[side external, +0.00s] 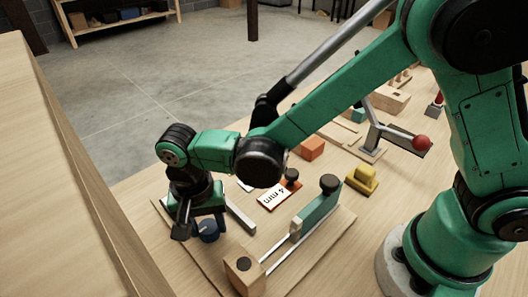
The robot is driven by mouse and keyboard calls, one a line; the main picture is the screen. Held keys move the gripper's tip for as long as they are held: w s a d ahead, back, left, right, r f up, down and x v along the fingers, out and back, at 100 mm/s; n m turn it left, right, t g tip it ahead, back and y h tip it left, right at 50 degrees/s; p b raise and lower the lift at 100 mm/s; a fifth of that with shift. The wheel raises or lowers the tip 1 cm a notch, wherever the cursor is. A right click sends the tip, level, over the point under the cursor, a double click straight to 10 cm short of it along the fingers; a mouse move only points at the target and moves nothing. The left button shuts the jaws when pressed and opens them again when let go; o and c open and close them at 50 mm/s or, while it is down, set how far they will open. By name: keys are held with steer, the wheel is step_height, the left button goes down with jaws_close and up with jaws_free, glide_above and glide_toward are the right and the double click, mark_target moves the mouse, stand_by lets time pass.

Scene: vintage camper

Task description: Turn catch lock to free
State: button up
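My gripper (197,225) points down at the left end of a wooden board (318,251) on the table. A dark finger shows on its left side; the other finger is not clear. A blue round knob (208,231) sits directly below and beside the fingers; I cannot tell whether they touch it. A grey bar (240,214) lies on the board just right of the knob. No part is clearly marked as the catch lock; the blue knob may be part of it. Its turned position is hidden by my gripper.
On the board, a green slide with a black knob (321,204) stands by metal rails and a wooden block (246,273). A "4 mm" card (280,196) lies behind. Yellow (362,182) and orange (312,149) blocks and a red-ball lever (421,143) stand farther right.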

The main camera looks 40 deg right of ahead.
jaws_close()
steer(key=shift+n, duration=0.4)
steer(key=n, duration=1.2)
steer(key=shift+s+t, duration=0.1)
steer(key=shift+t, duration=0.3)
steer(key=n, duration=0.5)
